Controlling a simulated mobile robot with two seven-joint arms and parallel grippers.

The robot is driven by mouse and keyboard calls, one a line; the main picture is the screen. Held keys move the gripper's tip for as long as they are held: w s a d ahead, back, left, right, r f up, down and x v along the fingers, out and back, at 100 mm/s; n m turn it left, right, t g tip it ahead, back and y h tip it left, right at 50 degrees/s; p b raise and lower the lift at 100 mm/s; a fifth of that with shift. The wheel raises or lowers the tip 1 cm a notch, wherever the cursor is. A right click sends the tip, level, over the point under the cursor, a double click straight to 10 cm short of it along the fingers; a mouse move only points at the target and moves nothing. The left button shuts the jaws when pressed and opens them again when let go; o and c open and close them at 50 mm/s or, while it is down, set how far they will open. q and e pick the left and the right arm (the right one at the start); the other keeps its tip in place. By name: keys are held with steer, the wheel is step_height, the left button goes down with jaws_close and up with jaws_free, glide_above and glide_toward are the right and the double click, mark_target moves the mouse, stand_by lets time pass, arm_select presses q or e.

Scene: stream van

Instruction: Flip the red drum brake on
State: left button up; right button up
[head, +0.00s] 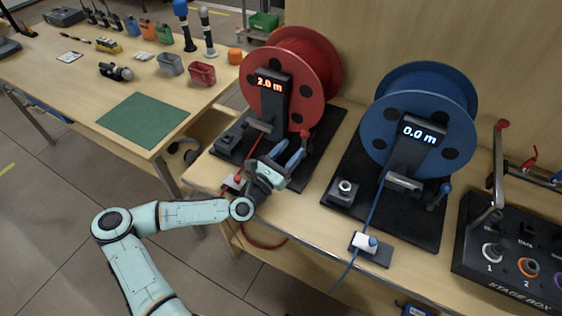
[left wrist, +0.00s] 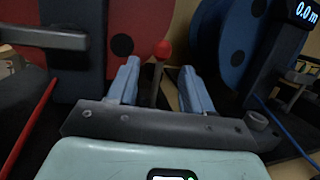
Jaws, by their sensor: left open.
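The red drum (head: 283,75) stands on a black base on the bench, and its display reads 2.0 m. Its brake lever (head: 304,135) has a red knob at the right side of the drum stand. In the left wrist view the brake lever (left wrist: 163,52) stands upright, leaning slightly, between my finger pads with gaps on both sides. My left gripper (head: 289,151) is open and just in front of the lever, in the left wrist view too (left wrist: 160,75). The lever's lower part is hidden by the gripper body. My right gripper is not in view.
A blue drum (head: 418,100) reading 0.0 m stands to the right with its own blue-knobbed lever (head: 444,189). A red cable (head: 262,238) hangs off the bench front. A stage box (head: 512,255) is at far right. A side table (head: 60,85) holds radios and bins.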

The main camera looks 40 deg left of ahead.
arm_select(q)
steer(key=v, duration=0.4)
steer(key=shift+s, duration=0.1)
stand_by(0.4)
